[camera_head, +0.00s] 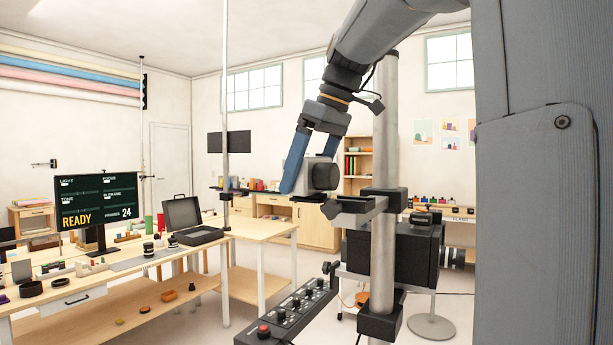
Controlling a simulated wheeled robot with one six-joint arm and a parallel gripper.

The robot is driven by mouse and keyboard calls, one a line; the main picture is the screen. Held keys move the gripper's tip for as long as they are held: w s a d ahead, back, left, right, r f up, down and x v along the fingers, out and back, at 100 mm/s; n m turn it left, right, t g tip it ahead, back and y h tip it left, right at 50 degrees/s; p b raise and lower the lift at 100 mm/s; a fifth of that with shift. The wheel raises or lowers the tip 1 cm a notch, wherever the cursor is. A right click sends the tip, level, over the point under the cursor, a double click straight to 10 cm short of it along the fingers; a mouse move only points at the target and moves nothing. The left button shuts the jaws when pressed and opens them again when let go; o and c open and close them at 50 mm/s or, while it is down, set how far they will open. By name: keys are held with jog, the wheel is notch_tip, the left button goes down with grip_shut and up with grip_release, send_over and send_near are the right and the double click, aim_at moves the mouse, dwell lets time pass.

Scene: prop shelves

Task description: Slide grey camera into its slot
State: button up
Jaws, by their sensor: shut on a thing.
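The grey camera (321,174) is a small boxy body with a round dark lens facing right. My gripper (304,176) is shut on it, with one blue finger (295,162) along its left side. The other finger is mostly hidden behind the camera. The camera is held up in the air, just above and left of a dark clamp-like bracket (354,207) on a grey vertical post (383,150). From this angle I cannot tell whether the camera touches the bracket. No slot can be clearly made out.
A large black camera-like box (394,254) and a black control panel with knobs (290,312) are by the post. A wooden workbench (250,228) on the left carries an open black case (190,222), a monitor (97,202) and small props. A shelf (358,165) stands behind.

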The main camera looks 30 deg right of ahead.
jog(key=shift+s+d+p, duration=0.15)
jog(key=shift+s+d, duration=0.6)
jog(key=shift+s, duration=0.35)
jog(key=shift+s+d+p, duration=0.1)
jog(key=shift+s+d, duration=0.6)
jog(key=shift+s, duration=0.4)
jog(key=shift+s+d+p, duration=0.15)
jog(key=shift+s+d, duration=0.6)
jog(key=shift+s, duration=0.35)
dwell(4.7)
